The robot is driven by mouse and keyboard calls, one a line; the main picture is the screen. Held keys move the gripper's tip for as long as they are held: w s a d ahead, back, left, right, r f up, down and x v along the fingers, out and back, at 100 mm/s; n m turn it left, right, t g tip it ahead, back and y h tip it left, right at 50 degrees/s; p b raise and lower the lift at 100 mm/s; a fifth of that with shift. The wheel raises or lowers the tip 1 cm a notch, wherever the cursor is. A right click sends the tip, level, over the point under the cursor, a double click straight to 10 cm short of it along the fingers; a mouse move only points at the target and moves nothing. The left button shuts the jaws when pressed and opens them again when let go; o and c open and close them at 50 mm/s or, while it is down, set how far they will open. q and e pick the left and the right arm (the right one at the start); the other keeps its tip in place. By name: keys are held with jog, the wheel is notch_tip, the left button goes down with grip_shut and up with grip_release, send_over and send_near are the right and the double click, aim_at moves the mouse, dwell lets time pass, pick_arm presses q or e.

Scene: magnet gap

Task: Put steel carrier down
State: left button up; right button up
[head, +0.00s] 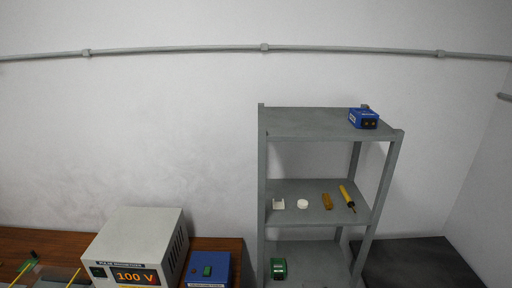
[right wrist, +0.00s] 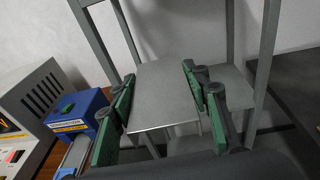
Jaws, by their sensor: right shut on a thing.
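My right gripper (right wrist: 165,105) shows in the right wrist view, with a green-padded finger on each side. Between the fingers is a flat grey plate (right wrist: 165,92) with a bright near edge, which looks like the steel carrier; the gripper is shut on it. The plate is in front of the grey shelf rack, and I cannot tell whether it touches a shelf. In the head view neither gripper shows, and I cannot make out the carrier there.
The grey rack (head: 262,170) holds a blue box (head: 363,118) on top, several small items mid-level and a green item (head: 278,268) below. Left of it are a 100 V power supply (head: 138,250) and a blue box with a green button (head: 208,283). A dark table (head: 420,262) stands right.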

jog(key=s+d+f+h+b, duration=0.1)
jog(key=s+d+f, duration=0.1)
jog(key=s+f, duration=0.4)
jog(key=s, duration=0.3)
jog(key=shift+s+d+f+m, duration=0.2)
jog(key=shift+d+f+m, duration=0.05)
jog(key=shift+f+m, duration=0.15)
jog(key=shift+r, duration=0.1)
